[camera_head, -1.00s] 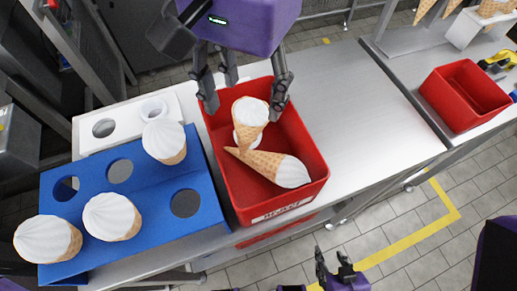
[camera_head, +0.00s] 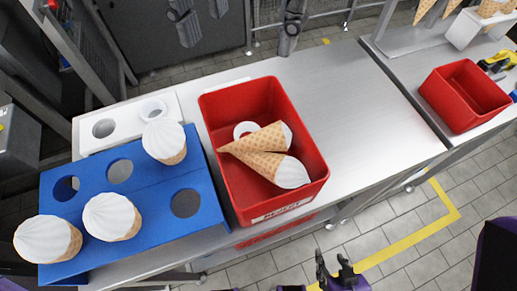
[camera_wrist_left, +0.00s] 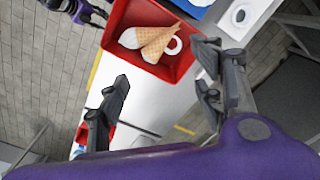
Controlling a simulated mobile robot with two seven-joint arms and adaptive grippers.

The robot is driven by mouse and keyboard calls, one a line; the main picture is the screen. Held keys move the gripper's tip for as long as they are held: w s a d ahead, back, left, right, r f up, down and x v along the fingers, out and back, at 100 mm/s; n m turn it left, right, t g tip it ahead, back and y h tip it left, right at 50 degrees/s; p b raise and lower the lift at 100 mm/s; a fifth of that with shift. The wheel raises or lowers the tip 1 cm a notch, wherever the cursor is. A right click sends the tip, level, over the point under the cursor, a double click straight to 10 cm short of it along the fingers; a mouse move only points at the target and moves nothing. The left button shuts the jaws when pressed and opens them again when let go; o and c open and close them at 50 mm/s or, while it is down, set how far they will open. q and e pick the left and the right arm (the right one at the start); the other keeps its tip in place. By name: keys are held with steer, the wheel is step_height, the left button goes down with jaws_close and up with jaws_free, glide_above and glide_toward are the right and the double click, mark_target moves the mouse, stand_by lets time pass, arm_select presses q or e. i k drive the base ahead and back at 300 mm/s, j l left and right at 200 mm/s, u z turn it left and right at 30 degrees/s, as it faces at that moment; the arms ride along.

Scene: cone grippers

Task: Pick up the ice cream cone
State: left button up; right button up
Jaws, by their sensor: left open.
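Two ice cream cones lie in the red bin: an upper cone (camera_head: 262,138) and a lower cone (camera_head: 270,165), tips to the left, touching or overlapping. Both also show in the left wrist view, one (camera_wrist_left: 160,43) across the other (camera_wrist_left: 131,38). Three more cones stand in the blue rack: at the back (camera_head: 164,141), middle (camera_head: 112,216) and front left (camera_head: 48,239). My left gripper (camera_head: 240,22) is open and empty beyond the bin's far side; its spread fingers (camera_wrist_left: 168,75) show in the wrist view. My right gripper (camera_head: 335,267) is open at the bottom, in front of the table.
The red bin (camera_head: 312,150) has raised walls and holds a white ring (camera_head: 245,129). The blue rack (camera_head: 150,215) has empty holes. A white holder (camera_head: 104,110) stands behind it. The metal table (camera_head: 365,120) is clear to the right; another red bin (camera_head: 465,95) stands there.

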mark_target(44, 239)
steer(key=k, duration=1.5)
